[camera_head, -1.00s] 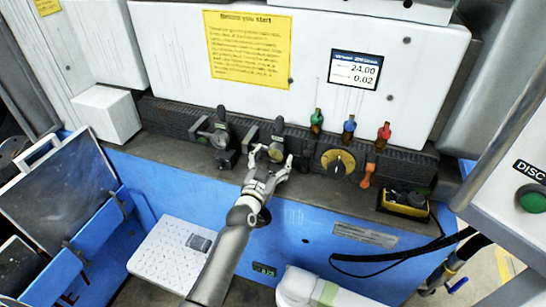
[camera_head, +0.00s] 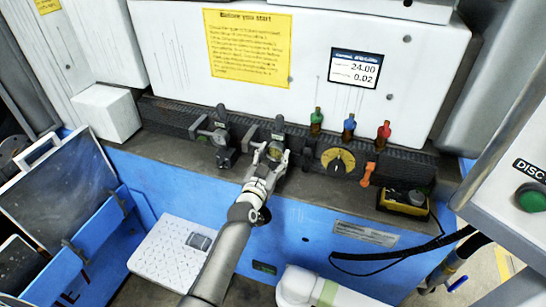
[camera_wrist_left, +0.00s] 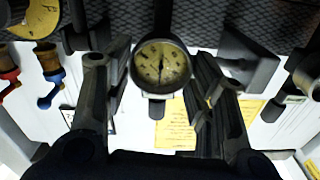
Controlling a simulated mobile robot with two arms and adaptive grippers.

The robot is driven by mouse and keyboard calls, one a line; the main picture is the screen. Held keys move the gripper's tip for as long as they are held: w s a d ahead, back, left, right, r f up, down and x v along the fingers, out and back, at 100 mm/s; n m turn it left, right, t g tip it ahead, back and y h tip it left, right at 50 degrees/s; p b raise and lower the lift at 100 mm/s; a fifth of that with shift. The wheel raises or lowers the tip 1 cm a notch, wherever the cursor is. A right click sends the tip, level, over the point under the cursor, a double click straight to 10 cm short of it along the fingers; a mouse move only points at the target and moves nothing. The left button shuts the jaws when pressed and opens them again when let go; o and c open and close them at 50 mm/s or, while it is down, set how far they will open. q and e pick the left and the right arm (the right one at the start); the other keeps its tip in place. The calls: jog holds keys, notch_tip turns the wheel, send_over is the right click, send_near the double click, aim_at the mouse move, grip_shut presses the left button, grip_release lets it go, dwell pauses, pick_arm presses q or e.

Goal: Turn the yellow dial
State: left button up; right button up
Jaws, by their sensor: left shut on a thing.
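The yellow dial (camera_head: 338,160), a round plate with a black knob, is on the dark rail in the head view, right of my left gripper (camera_head: 272,151). Part of the yellow dial (camera_wrist_left: 40,16) shows at the upper left in the left wrist view. My left gripper (camera_wrist_left: 163,95) is shut on a small round gauge (camera_wrist_left: 162,66) with a yellowish face and a needle. This gauge is mounted at the rail, left of the yellow dial. In the head view my fingers partly hide it. My right gripper is not in view.
Green (camera_head: 317,118), blue (camera_head: 349,125) and red (camera_head: 383,131) valves stand above the dial. An orange lever (camera_head: 368,173) is close to its right. Another lever fitting (camera_head: 218,137) is left of my gripper. A yellow-black box (camera_head: 403,201) sits at the right.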

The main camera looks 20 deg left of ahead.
pick_arm(q)
jog(key=n, duration=0.4)
jog(key=shift+n, duration=0.3)
jog(key=n, duration=0.4)
jog(key=shift+n, duration=0.3)
jog(key=shift+a, duration=0.1)
jog(key=o, duration=1)
jog(key=shift+o, duration=0.2)
jog(key=shift+s, duration=0.1)
